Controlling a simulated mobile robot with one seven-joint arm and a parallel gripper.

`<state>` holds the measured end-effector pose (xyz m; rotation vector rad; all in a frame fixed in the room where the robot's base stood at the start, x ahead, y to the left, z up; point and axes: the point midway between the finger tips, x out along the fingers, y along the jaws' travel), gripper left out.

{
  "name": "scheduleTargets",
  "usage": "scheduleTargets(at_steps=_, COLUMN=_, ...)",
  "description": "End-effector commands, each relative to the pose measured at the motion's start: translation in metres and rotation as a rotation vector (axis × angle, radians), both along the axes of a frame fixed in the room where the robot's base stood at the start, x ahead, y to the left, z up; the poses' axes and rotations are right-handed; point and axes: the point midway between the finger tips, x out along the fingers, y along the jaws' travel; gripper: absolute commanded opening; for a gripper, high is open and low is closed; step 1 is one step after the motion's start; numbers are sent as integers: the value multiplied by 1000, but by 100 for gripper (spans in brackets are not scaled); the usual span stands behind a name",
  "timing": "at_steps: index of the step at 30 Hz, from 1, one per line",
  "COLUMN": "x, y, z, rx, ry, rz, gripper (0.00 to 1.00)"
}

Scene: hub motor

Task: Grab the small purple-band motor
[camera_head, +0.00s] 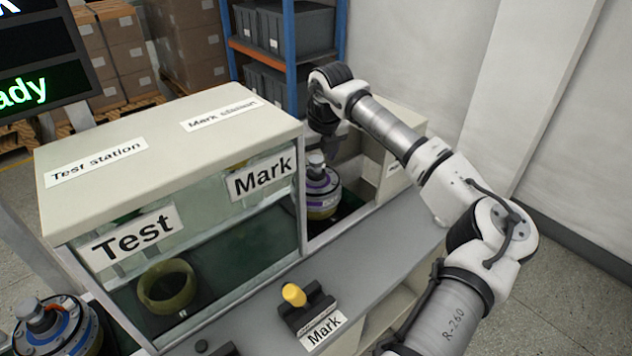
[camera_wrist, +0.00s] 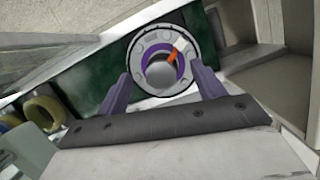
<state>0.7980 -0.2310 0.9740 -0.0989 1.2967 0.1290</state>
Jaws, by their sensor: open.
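The small purple-band motor (camera_head: 322,190) stands upright on the dark green surface at the open right end of the station in the head view. It has a silver hub on top, a purple band and a yellowish lower part. My gripper (camera_head: 322,140) is above it, pointing down. In the wrist view the motor (camera_wrist: 140,48) shows from above, with a purple inner ring and an orange mark. My gripper (camera_wrist: 158,90) is open, one finger on each side of the motor's near part. I cannot tell whether the fingers touch it.
A glazed box (camera_head: 170,130) labelled Test and Mark stands left of the motor, with an olive ring (camera_head: 167,286) inside. A blue-band motor (camera_head: 58,325) sits at lower left. A yellow-knobbed Mark control (camera_head: 294,295) is on the grey front ledge. Pale walls flank the right side.

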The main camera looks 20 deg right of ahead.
Motion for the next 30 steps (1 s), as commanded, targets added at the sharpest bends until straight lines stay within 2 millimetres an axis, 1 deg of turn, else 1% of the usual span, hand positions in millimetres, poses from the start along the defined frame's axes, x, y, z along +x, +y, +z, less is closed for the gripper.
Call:
scheduleTargets(at_steps=3, x=4, y=0, z=-16, rx=4, ry=3, rz=1, gripper=68)
scheduleTargets(at_steps=6, x=7, y=1, z=-27, rx=2, ry=1, rz=2, gripper=68)
scheduleTargets(at_steps=9, x=8, y=1, z=-31, rx=1, ry=0, rz=1, gripper=68)
scheduleTargets(at_steps=14, x=8, y=1, z=-32, rx=1, ry=0, rz=1, gripper=68)
scheduleTargets(at_steps=15, x=8, y=1, z=-32, rx=1, ry=0, rz=1, gripper=67)
scheduleTargets(at_steps=30, x=8, y=1, z=-32, rx=1, ry=0, rz=1, gripper=1)
